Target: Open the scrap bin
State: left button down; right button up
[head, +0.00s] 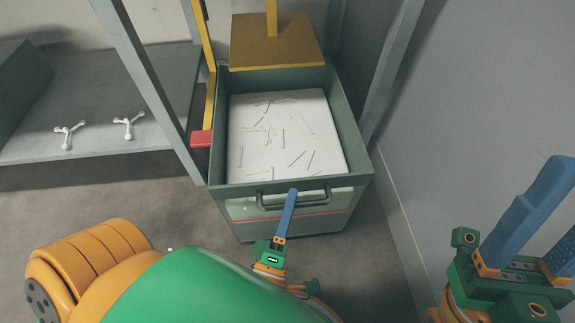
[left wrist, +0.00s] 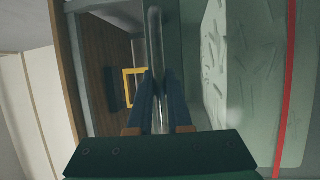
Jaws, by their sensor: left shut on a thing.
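In the left wrist view the fingers (left wrist: 163,95) close around the handle bar (left wrist: 154,40). My right gripper (head: 545,225) is open and empty at the right, away from the bin.
Grey frame posts stand left (head: 150,90) and right (head: 392,75) of the bin. A yellow plate (head: 277,42) is above its back end. A red block (head: 201,139) is at its left side. A grey shelf (head: 100,95) holds two white three-armed parts. A wall (head: 470,100) closes the right.

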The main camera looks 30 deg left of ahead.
pick_arm(q)
jog(key=s+d, duration=0.3)
jog(key=s, duration=0.2)
jog(key=shift+d, duration=0.25)
jog(key=c, duration=0.8)
grip_release()
jog(key=shift+c, duration=0.2)
